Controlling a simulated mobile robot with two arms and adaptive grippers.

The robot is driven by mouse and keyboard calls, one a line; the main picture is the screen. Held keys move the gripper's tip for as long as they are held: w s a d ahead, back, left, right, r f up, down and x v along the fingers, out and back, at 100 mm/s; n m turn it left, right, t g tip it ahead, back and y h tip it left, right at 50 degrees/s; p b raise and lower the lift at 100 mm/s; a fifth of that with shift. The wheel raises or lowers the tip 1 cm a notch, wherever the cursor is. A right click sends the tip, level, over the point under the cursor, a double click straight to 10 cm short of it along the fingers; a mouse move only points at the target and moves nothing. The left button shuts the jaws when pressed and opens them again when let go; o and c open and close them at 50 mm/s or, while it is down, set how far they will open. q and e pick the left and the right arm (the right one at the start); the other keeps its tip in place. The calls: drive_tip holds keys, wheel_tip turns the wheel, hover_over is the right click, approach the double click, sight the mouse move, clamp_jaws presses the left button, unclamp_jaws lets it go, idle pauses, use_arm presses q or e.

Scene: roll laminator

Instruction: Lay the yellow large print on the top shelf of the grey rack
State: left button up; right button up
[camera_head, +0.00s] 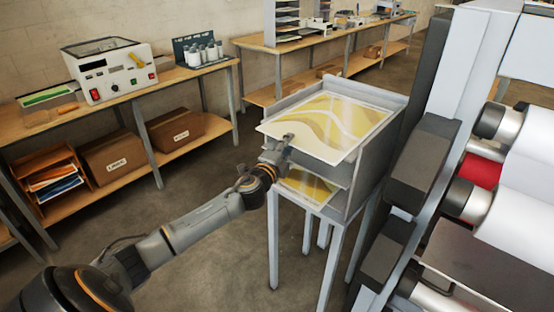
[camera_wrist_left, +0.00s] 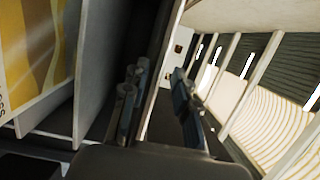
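The yellow large print (camera_head: 335,118), white with yellow waves, appears to lie flat over the top shelf of the grey rack (camera_head: 367,172). Its near left edge sticks out past the rack. My left gripper (camera_head: 286,143) is at that near edge. In the left wrist view the left gripper's fingers (camera_wrist_left: 158,108) stand apart, with a thin edge running between them; I see no contact with both fingers. A second yellow print (camera_head: 308,186) lies on a lower shelf, and shows at left in the left wrist view (camera_wrist_left: 35,50). My right gripper is not in view.
A large roll machine (camera_head: 440,150) with a white roll (camera_head: 520,205) stands close to the rack's right. A wooden bench (camera_head: 150,88) with a white device (camera_head: 108,70) runs along the left wall. Another bench (camera_head: 340,42) stands behind. Floor left of the rack is open.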

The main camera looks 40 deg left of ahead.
use_arm(q)
drive_tip(key=s+d+b, duration=0.2)
drive_tip(key=s, duration=0.7)
drive_tip(key=shift+s, duration=0.2)
drive_tip(key=s+a+f+n+g, duration=0.2)
drive_tip(key=f+g, duration=0.1)
drive_tip(key=f, duration=0.9)
drive_tip(key=s+a+f+n+g, duration=0.2)
drive_tip(key=f, duration=1)
drive_tip(key=s+d+f+n+g, duration=0.25)
drive_tip(key=s+f, duration=0.35)
drive_tip(key=f, duration=0.5)
drive_tip(key=s+d+f+n+g, duration=0.1)
drive_tip(key=s+f+n+g, duration=0.15)
drive_tip(key=s+f, duration=0.65)
drive_tip(key=s+d+f+n+g+h, duration=0.1)
drive_tip(key=s+d+f, duration=0.4)
drive_tip(key=s, duration=0.5)
drive_tip(key=s+d+f+n+g+h, duration=0.1)
drive_tip(key=s+d+f+n+g, duration=0.1)
drive_tip(key=s+d+f, duration=0.4)
drive_tip(key=s+d+f+n+g+h, duration=0.1)
drive_tip(key=s+d+f+g, duration=0.2)
drive_tip(key=s, duration=1.1)
drive_tip(key=d+f, duration=0.3)
drive_tip(key=f, duration=0.3)
drive_tip(key=shift+s+d+f+g, duration=0.25)
drive_tip(key=shift+s+f+g, duration=0.05)
drive_tip(key=shift+g, duration=0.1)
